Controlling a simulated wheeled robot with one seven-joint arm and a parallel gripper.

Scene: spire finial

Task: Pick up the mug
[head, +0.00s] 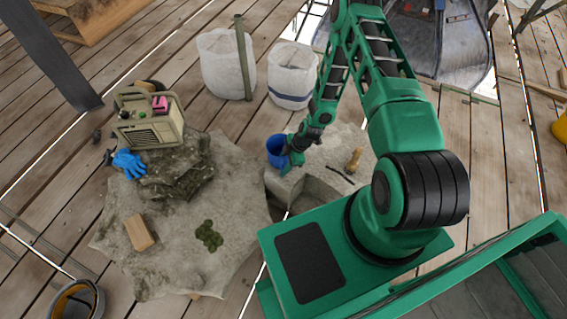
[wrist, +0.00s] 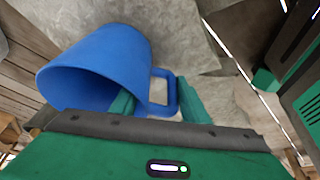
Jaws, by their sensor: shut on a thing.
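The blue mug (head: 275,152) is near the middle of the head view, at the left edge of a pale stone block (head: 318,160). In the wrist view the mug (wrist: 105,62) is large, with its open mouth toward the lower left and its handle on the right. My gripper (head: 289,160) is at the mug's right side. Whether the mug touches the stone is hard to tell.
A large rough stone slab (head: 180,245) lies to the left, with a beige device (head: 150,125), a blue glove (head: 128,164) and a wooden block (head: 139,232). White sacks (head: 226,65) stand behind. A brush (head: 353,160) lies on the pale stone. Open plank floor lies between.

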